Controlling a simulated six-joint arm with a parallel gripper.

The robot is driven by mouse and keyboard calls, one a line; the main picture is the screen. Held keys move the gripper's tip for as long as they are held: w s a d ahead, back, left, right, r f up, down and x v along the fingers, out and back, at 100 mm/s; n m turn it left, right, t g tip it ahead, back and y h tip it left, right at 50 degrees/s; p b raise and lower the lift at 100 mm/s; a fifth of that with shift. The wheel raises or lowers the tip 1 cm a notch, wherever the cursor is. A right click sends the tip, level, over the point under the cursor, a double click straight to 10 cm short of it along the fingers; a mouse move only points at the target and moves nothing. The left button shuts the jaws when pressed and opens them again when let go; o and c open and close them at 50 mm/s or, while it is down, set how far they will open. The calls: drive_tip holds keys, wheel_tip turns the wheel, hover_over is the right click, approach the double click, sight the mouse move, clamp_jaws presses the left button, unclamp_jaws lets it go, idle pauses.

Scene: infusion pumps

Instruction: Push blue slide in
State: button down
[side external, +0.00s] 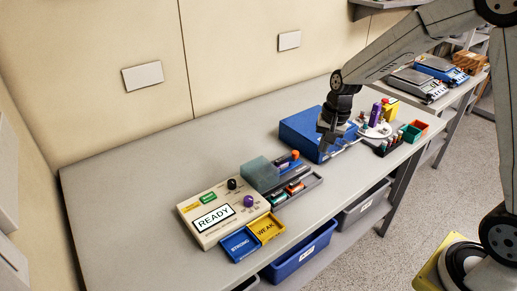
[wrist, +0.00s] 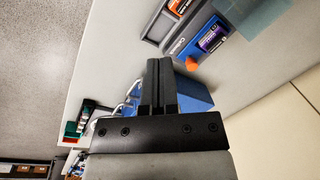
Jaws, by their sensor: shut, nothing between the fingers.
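In the wrist view a blue slide (wrist: 182,42) with pale lettering carries a purple cylinder (wrist: 212,38) and has an orange knob (wrist: 192,64) at its near end. The far end of the slide is near a translucent teal block (wrist: 258,14). In the side view the orange knob (side external: 295,154) sticks out beside the teal block (side external: 260,174). My gripper (side external: 326,146) is shut and empty, pointing down beside a blue box, apart from the knob. In the wrist view its closed fingers (wrist: 160,63) end just left of the knob.
The blue box (side external: 300,132) stands close behind my gripper. A dark tray (side external: 298,190) with coloured cartridges lies beside the slide. A READY panel (side external: 222,212) and blue STRONG and yellow WEAK trays (side external: 267,228) are farther left. A round stand (side external: 374,130) with bottles is to the right.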

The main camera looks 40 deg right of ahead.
sight(281, 164)
drive_tip(key=w+d+m+y, duration=0.1)
drive_tip(key=w+d+m, duration=0.2)
drive_tip(key=w, duration=0.1)
drive_tip(key=w+d+f+m+y, duration=0.1)
drive_tip(key=w+d+m, duration=0.2)
drive_tip(key=d+m, duration=0.1)
drive_tip(key=w+d+m+y, duration=0.1)
drive_tip(key=w+d+m, duration=0.2)
drive_tip(key=w, duration=0.1)
drive_tip(key=shift+w+d+f+m, duration=0.25)
drive_tip(key=shift+w+f+m, duration=0.05)
drive_tip(key=shift+f, duration=0.1)
drive_tip(key=shift+x, duration=5)
drive_tip(key=shift+s+a, duration=0.1)
drive_tip(key=shift+s, duration=0.05)
drive_tip(key=a, duration=0.8)
drive_tip(key=shift+a, duration=0.35)
drive_tip(key=shift+r, duration=0.15)
